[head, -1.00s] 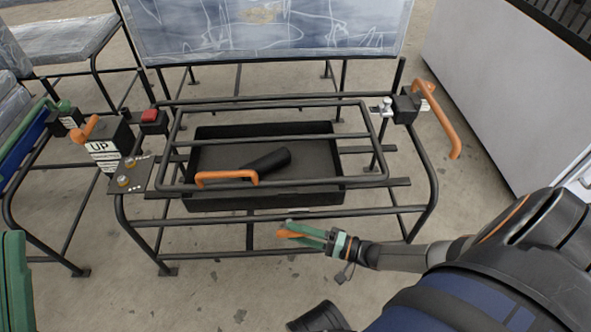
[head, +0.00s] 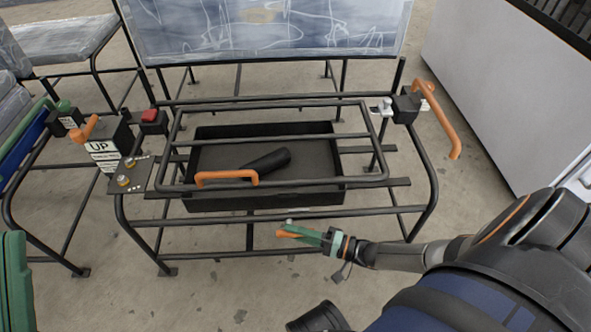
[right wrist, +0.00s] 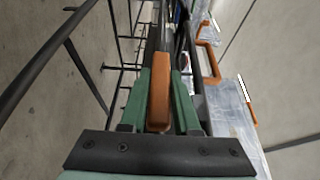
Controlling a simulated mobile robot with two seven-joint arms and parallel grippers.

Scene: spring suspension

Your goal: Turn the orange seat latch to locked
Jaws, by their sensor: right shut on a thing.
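My right gripper (head: 305,234) is in front of and below the front rail of the black seat frame (head: 265,222). Its green fingers are shut on an orange lever (head: 287,235), whose end shows at the fingertips. In the right wrist view the orange lever (right wrist: 160,92) lies lengthwise between the two green fingers (right wrist: 161,100). I take this lever for the seat latch. The fingers hide part of it, and its mounting and any lock mark cannot be made out. My left gripper does not show.
An orange loop handle (head: 227,178) is on the seat frame's front bar. A large orange handle (head: 440,125) is at the right. An orange lever (head: 85,130) sits by a box marked UP (head: 100,146) at the left. A black tray (head: 225,150) lies under the frame.

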